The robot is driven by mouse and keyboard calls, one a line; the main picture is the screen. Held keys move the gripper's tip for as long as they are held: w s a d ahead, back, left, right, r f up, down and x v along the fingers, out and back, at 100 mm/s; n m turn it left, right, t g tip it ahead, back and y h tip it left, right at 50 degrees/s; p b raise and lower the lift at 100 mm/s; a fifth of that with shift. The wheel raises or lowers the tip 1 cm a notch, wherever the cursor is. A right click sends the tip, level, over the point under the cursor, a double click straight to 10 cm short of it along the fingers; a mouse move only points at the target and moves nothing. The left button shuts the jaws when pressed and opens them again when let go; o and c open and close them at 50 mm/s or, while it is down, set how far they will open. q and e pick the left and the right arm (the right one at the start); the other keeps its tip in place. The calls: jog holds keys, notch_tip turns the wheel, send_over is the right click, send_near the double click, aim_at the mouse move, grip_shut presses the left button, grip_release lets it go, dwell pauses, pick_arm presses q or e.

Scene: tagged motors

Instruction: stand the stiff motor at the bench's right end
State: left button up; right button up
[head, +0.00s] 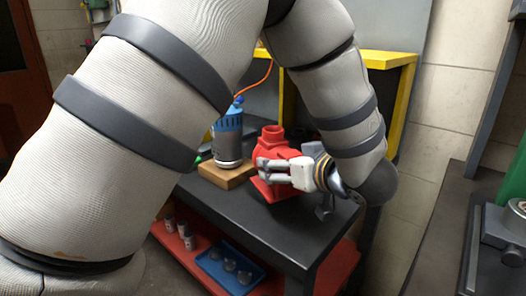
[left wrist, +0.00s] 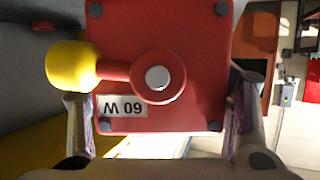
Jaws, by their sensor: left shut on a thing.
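A red motor-like unit (head: 272,137) with a round top opening is on the dark bench (head: 262,226), near its right part. My left gripper (head: 268,173) is shut on it from the right side. In the left wrist view, the red body (left wrist: 200,60) lies between the two fingers (left wrist: 160,120). Which unit is the stiff one does not show. My right gripper is not in view.
A blue-and-grey cylindrical unit (head: 228,146) stands on a wooden block (head: 226,173) left of the red one. The bench's front right is clear. Below, a red shelf (head: 182,256) holds a blue tray (head: 232,268) and small cans. A yellow frame (head: 402,62) stands behind.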

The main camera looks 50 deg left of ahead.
pick_arm(q)
jog(key=shift+w+d+f, duration=0.15)
jog(key=shift+w+f, duration=0.9)
jog(key=shift+w, duration=0.15)
jog(key=shift+w+f, duration=0.2)
jog(key=shift+f, duration=1.55)
jog(key=shift+f, duration=0.15)
jog(key=o, duration=2)
jog(key=shift+s+d+f, duration=0.1)
jog(key=shift+d+f, duration=0.05)
jog(key=shift+f, duration=0.05)
jog(key=shift+c, duration=0.2)
jog(key=shift+r, duration=0.2)
jog(key=v, duration=1.2)
jog(key=shift+f, duration=0.2)
